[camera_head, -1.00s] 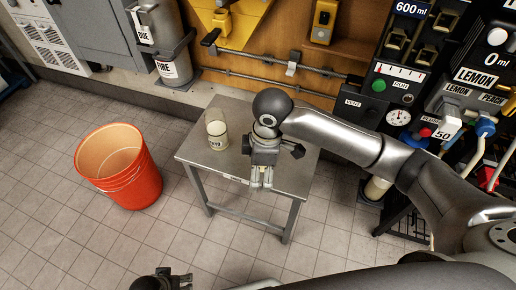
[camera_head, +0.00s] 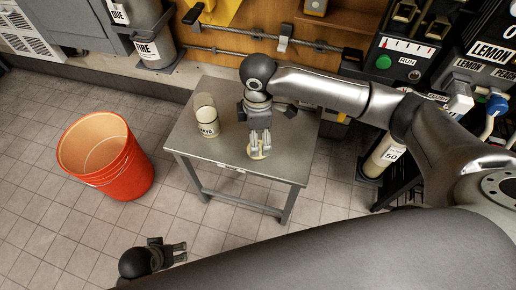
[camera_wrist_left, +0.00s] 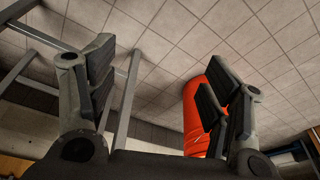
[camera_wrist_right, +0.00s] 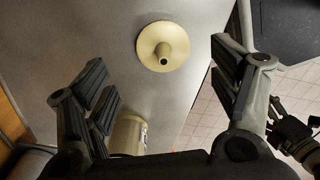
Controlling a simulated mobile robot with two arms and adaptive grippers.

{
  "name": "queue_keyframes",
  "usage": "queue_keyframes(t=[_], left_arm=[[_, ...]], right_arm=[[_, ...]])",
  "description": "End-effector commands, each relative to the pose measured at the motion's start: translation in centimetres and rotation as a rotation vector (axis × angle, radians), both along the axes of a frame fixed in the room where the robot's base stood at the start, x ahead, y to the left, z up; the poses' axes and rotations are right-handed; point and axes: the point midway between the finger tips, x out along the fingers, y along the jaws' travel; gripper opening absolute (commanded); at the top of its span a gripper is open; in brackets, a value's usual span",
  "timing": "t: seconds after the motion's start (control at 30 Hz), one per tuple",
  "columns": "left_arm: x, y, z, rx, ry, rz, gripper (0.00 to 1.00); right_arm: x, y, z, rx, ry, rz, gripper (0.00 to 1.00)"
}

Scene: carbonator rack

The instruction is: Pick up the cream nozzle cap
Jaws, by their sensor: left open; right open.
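The cream nozzle cap (camera_wrist_right: 163,47) is a round disc with a short spout in its middle. It lies on the grey metal table (camera_head: 185,143), spout up. In the head view the cap (camera_head: 258,151) shows at my right gripper's fingertips, partly covered by them. My right gripper (camera_head: 260,149) is open and empty above the table; in the right wrist view the cap lies ahead between its spread fingers (camera_wrist_right: 165,85). My left gripper (camera_head: 180,252) is open and empty, low over the floor in front of the table, and its spread fingers show in the left wrist view (camera_wrist_left: 160,95).
A cream container labelled MAYO (camera_head: 207,119) stands on the table left of my right gripper. An orange bucket (camera_head: 105,160) stands on the floor at left. The carbonator rack (camera_head: 405,60) with its labels stands at right. The tabletop's front left part is clear.

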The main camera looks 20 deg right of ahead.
Motion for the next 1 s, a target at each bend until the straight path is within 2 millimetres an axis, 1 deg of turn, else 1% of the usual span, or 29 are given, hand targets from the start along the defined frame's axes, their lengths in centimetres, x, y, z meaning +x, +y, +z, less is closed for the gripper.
queue_keyframes(t=[0.2,0.4,0.57,0.8,1.0], left_arm=[[0.3,0.0,2.6,-0.001,-0.017,0.002,0.73],[0.3,0.1,5.0,-0.001,-0.029,0.004,0.73],[0.2,0.1,5.8,-0.001,-0.032,0.005,0.73],[0.2,0.1,5.9,-0.001,-0.031,0.006,0.73],[0.2,0.1,5.9,-0.001,-0.031,0.006,0.73]], right_arm=[[-0.3,0.2,-2.4,-0.001,0.002,0.0,0.82],[-0.4,0.3,-4.3,-0.001,0.001,0.0,0.82],[-0.4,0.3,-4.8,-0.001,-0.001,0.001,0.82],[-0.4,0.3,-4.8,-0.001,-0.001,0.001,0.82],[-0.4,0.3,-4.8,-0.001,-0.001,0.001,0.56]])
